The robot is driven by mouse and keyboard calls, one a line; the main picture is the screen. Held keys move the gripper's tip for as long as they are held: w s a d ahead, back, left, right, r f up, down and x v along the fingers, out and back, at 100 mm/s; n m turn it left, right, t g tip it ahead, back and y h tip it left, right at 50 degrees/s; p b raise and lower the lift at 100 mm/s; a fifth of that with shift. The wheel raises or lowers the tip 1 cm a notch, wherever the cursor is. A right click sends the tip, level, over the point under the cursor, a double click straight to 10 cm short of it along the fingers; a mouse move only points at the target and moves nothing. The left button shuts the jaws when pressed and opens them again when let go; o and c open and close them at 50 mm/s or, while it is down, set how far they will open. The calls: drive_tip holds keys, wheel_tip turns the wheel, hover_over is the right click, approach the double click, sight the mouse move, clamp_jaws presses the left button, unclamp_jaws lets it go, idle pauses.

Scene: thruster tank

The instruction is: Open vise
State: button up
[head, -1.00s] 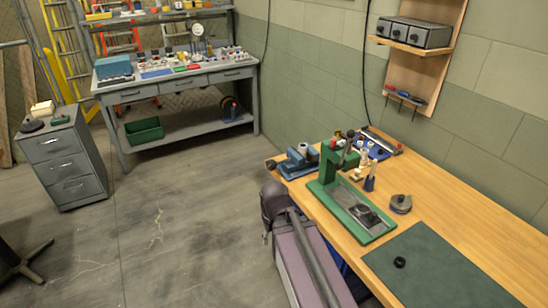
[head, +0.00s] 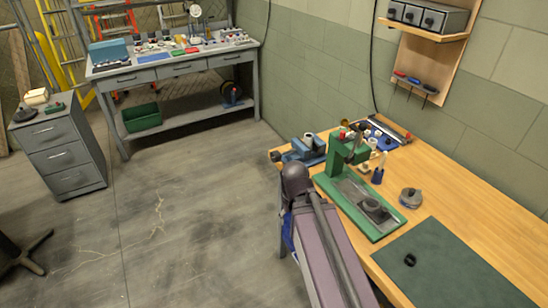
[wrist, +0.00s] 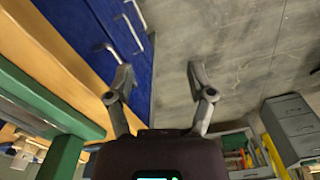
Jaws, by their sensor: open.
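A small blue-grey vise (head: 303,151) sits at the far left end of the wooden workbench in the head view. How far its jaws are apart is too small to tell. My gripper (wrist: 160,78) shows in the wrist view with its two fingers spread and nothing between them. It is beside the bench edge, with the floor behind the fingers. The vise is not clearly visible in the wrist view. In the head view my arm stands in front of the bench's left edge, and my gripper is hidden there.
A green press (head: 352,192) stands on the workbench (head: 456,190) just right of the vise, and its green frame looms at left in the wrist view (wrist: 45,105). Blue drawers (wrist: 103,30) are under the bench. A green mat (head: 450,262) lies nearer. Floor (head: 200,220) to the left is clear.

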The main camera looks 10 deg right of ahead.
sight(275, 152)
drive_tip(key=w+r+n+p, duration=0.1)
drive_tip(key=w+r+p, duration=0.4)
drive_tip(key=w, duration=0.4)
drive_tip(key=w+r+n+p, duration=0.1)
drive_tip(key=w+r+p, duration=0.4)
drive_tip(key=w, duration=0.5)
drive_tip(key=w+r+n+p, duration=0.1)
drive_tip(key=w+r+p, duration=0.3)
drive_tip(key=w, duration=0.6)
drive_tip(key=shift+d+r+n+p, duration=0.3)
drive_tip(key=shift+d+r+p, duration=0.05)
drive_tip(key=shift+r+p, duration=0.1)
drive_tip(key=shift+f, duration=0.2)
wheel_tip(275, 152, down, 13)
drive_tip(key=b, duration=1.4)
drive_tip(key=shift+f, duration=0.2)
drive_tip(key=shift+c, duration=0.2)
drive_tip(key=shift+s, duration=0.1)
drive_tip(key=c, duration=0.9)
